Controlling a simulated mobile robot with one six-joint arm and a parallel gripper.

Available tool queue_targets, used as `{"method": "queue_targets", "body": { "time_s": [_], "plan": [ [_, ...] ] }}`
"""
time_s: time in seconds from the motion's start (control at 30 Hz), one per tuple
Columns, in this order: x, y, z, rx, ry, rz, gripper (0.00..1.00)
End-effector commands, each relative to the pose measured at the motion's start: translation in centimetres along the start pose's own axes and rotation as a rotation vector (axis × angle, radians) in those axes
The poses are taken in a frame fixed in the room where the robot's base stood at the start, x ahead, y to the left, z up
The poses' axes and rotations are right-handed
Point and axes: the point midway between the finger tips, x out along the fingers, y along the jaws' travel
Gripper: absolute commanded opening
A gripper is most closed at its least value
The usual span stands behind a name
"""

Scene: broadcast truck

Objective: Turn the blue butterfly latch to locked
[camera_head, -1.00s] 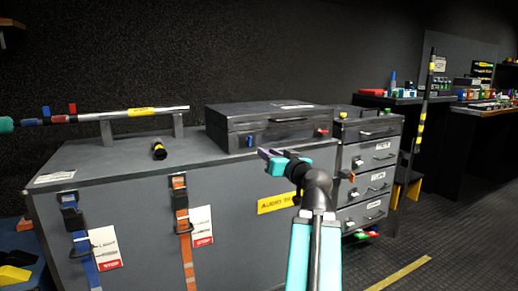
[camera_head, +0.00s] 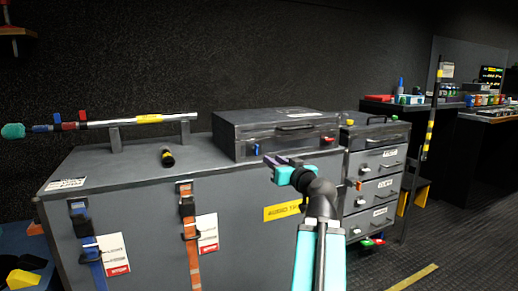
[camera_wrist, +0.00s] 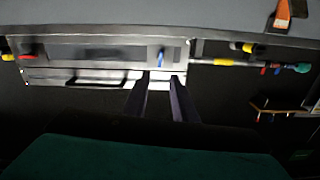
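The blue butterfly latch (camera_head: 257,149) is a small blue tab on the front left of the dark grey case (camera_head: 275,132), which lies on the large grey cabinet. In the wrist view the blue latch (camera_wrist: 162,57) appears just beyond the fingertips, between them; that view is upside down. My gripper (camera_head: 272,160) is in front of the case, close below the latch in the head view. Its two purple fingers (camera_wrist: 163,76) are apart with nothing between them. I cannot tell the latch's exact turn angle.
A red latch (camera_head: 329,137) sits at the right of the case front, beyond the handle. A boom pole (camera_head: 110,123) rests on stands at the left, with a small black and yellow cylinder (camera_head: 168,158) nearby. Drawers (camera_head: 375,190) stand to the right.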

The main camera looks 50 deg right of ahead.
Motion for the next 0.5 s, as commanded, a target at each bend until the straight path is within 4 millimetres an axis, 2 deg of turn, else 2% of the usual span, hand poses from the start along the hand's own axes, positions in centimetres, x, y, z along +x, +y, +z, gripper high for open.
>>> {"method": "queue_targets", "body": {
  "time_s": [0.5],
  "plan": [
    [1.6, 0.0, -0.3, 0.001, -0.002, 0.002, 0.25]
  ]
}}
